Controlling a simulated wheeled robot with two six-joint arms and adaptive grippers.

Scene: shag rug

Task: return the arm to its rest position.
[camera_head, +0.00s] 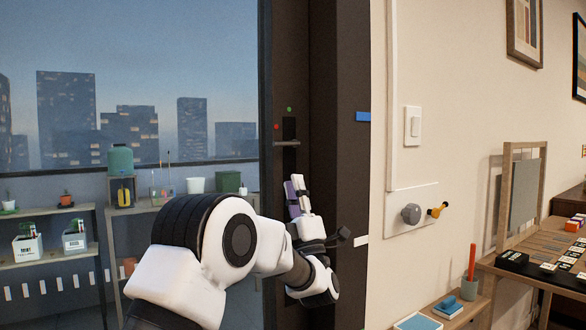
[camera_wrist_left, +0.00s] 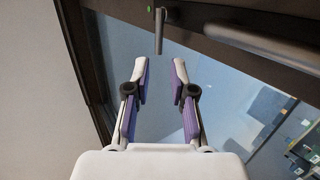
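My left arm reaches from the bottom left of the head view toward a dark door frame. My left gripper (camera_head: 297,182) points upward, with white fingers and purple pads. In the left wrist view the gripper (camera_wrist_left: 159,66) is open, with nothing between its fingers. A dark door handle (camera_head: 287,143) is above the fingertips in the head view. In the left wrist view a dark handle part (camera_wrist_left: 159,30) hangs just beyond the fingertips, apart from the pads. My right gripper is not in view.
A wall with a light switch (camera_head: 412,126) and a panel with a grey knob (camera_head: 411,213) is to the right. A wooden table (camera_head: 530,276) stands at the far right. Shelves with pots (camera_head: 62,258) show at the left. A window or glass pane fills the left background.

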